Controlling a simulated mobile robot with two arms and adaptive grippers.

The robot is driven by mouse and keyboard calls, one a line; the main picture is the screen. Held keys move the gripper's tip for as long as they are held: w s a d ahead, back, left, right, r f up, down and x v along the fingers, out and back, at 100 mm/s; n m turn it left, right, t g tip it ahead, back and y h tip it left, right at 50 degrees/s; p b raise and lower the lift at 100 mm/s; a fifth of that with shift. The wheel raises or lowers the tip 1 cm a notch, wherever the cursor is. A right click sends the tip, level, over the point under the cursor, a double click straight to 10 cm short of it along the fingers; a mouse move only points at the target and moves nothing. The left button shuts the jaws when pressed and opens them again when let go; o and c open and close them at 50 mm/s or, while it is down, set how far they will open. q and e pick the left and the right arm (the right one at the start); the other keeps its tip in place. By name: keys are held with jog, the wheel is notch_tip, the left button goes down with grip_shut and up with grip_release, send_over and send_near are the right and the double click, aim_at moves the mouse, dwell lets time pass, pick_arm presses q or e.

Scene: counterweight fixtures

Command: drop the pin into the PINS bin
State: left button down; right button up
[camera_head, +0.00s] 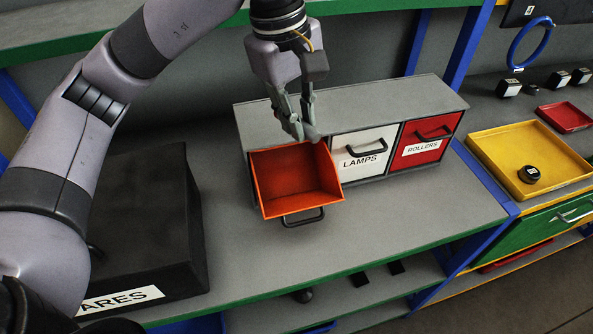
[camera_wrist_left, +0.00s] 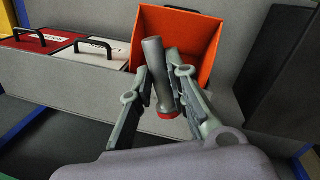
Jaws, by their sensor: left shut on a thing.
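My left gripper (camera_head: 300,132) points down over the back edge of an open orange bin (camera_head: 265,207). In the left wrist view the gripper (camera_wrist_left: 165,85) is shut on a grey cylindrical pin (camera_wrist_left: 157,72) with a red end. The pin is tilted between the fingers, and the orange bin (camera_wrist_left: 206,42) lies just beyond it. The bin is pulled out of the cabinet, its black handle at the front. The inside that I can see looks empty. No PINS label shows on it in these views. My right gripper is not in view.
In the same grey cabinet (camera_head: 395,100), the white LAMPS drawer (camera_head: 360,143) and red ROLLERS drawer (camera_head: 425,137) are shut. A black box (camera_head: 150,220) with a partly hidden label stands at left. A yellow tray (camera_head: 500,155) sits at right. The bench before the cabinet is clear.

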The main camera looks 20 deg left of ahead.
pick_arm(q)
notch_tip(320, 180, down, 15)
jog(key=p, duration=0.4)
jog(key=shift+f, duration=0.2)
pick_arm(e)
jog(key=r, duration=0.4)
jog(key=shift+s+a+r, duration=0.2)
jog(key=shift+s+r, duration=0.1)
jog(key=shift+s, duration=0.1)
pick_arm(q)
jog(key=shift+f, duration=0.2)
jog(key=c, duration=1.5)
grip_release()
jog(key=shift+s, duration=0.1)
jog(key=shift+c, duration=0.2)
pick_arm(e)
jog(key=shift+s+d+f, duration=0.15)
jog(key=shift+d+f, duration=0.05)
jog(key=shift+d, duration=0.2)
